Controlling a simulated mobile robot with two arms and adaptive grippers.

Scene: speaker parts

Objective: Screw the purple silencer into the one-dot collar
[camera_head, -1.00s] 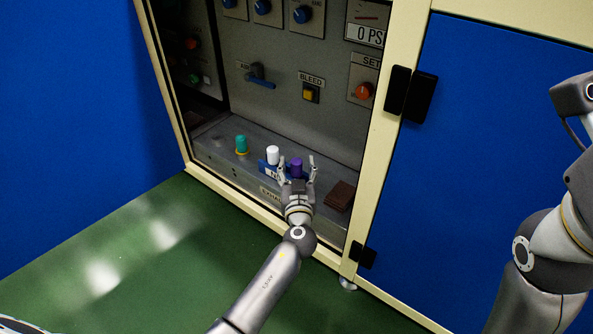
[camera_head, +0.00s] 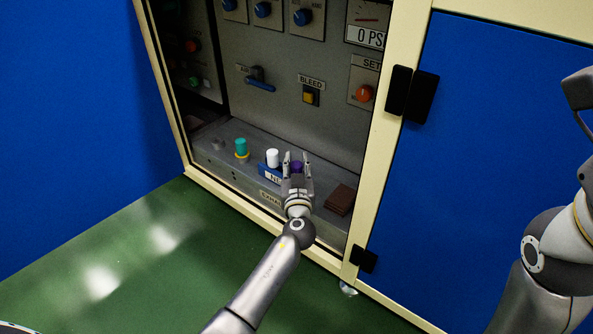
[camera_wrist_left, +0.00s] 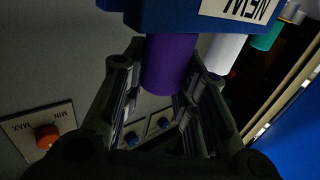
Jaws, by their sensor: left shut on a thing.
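The purple silencer (camera_head: 297,166) stands upright at the right end of the blue holder (camera_head: 265,171). It also shows large in the left wrist view (camera_wrist_left: 168,64). My left gripper (camera_head: 298,160) is shut on it, with a finger on each side. A small grey collar (camera_head: 218,144) is on the ledge at the far left; its dots are too small to make out.
A white silencer (camera_head: 273,158) stands in the holder beside the purple one. A teal silencer (camera_head: 241,147) sits in a yellow-ringed collar. A brown block (camera_head: 340,199) lies to the right on the ledge (camera_head: 222,168). The cream cabinet frame (camera_head: 372,170) bounds the opening.

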